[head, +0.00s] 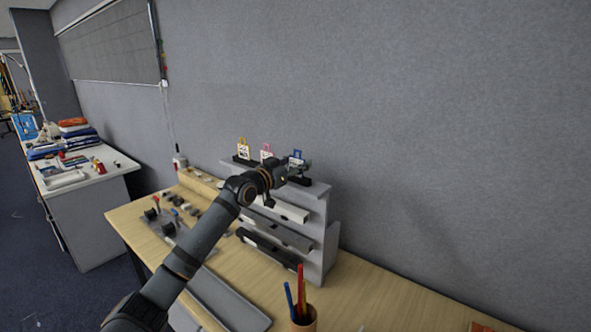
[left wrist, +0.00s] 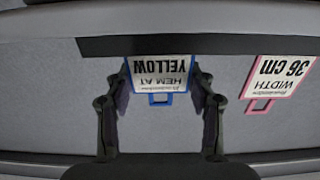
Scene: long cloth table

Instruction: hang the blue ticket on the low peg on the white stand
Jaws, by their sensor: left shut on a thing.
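The blue ticket (head: 297,156) stands upright at the right end of the row on top of a pale grey stepped rack (head: 322,205). In the left wrist view the blue ticket (left wrist: 161,72) appears upside down, its loop toward the gripper, its far edge at a dark strip (left wrist: 225,46). My left gripper (head: 297,171) is shut on the ticket, one finger at each side edge; its fingers also show in the left wrist view (left wrist: 162,88). I cannot make out a white stand with a low peg. My right gripper is not in view.
A pink ticket (head: 266,151) and a yellow ticket (head: 243,148) stand left of the blue one. A pen cup (head: 303,322) stands at the front of the table, near a grey tray (head: 232,302). Small items lie left of the rack. A grey wall rises behind.

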